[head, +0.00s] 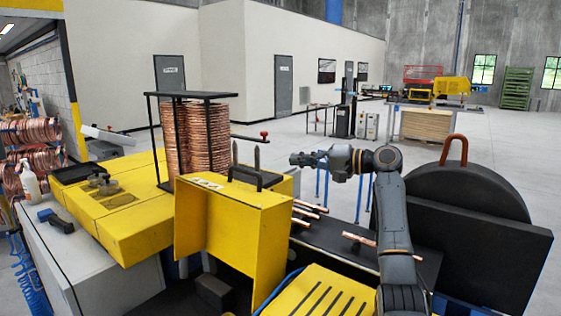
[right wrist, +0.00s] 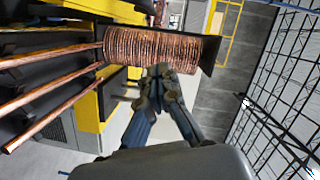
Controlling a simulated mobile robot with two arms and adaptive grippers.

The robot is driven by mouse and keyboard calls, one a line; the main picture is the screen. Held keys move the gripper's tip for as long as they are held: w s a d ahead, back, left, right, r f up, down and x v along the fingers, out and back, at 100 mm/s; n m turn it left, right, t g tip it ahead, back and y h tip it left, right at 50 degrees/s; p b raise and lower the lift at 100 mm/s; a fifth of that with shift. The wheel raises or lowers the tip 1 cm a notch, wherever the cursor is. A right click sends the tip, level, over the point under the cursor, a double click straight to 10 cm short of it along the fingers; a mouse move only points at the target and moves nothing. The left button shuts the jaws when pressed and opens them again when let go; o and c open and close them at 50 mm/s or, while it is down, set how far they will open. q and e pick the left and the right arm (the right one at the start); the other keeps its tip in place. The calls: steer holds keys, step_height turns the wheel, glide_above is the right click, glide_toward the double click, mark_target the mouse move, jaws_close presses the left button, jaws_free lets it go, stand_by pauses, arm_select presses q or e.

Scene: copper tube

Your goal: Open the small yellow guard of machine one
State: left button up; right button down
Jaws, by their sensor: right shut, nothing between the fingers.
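The yellow guard (head: 268,240) is a folded yellow panel standing upright at the front middle of the yellow machine (head: 130,235) in the head view. I cannot tell from its shape how far it is swung. My right gripper (head: 296,159) is above and to the right of the guard, apart from it, pointing left. It also shows in the right wrist view (right wrist: 158,72), with its fingers together and nothing between them. My left gripper is not in view.
Two copper coils (head: 208,138) stand in a black frame behind the guard. Copper tubes (head: 310,210) lie to its right. A slotted yellow plate (head: 318,295) is at the front, and a large black disc (head: 470,195) stands right of my right arm. Open floor lies behind.

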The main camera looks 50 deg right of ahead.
steer(key=w+a+f+p, duration=0.2)
steer(key=w+a+p, duration=0.4)
steer(key=w+p, duration=0.1)
steer(key=shift+w+a+f+p, duration=0.2)
steer(key=shift+w+a+p, duration=0.2)
steer(key=shift+w, duration=0.2)
steer(key=shift+w+d, duration=0.1)
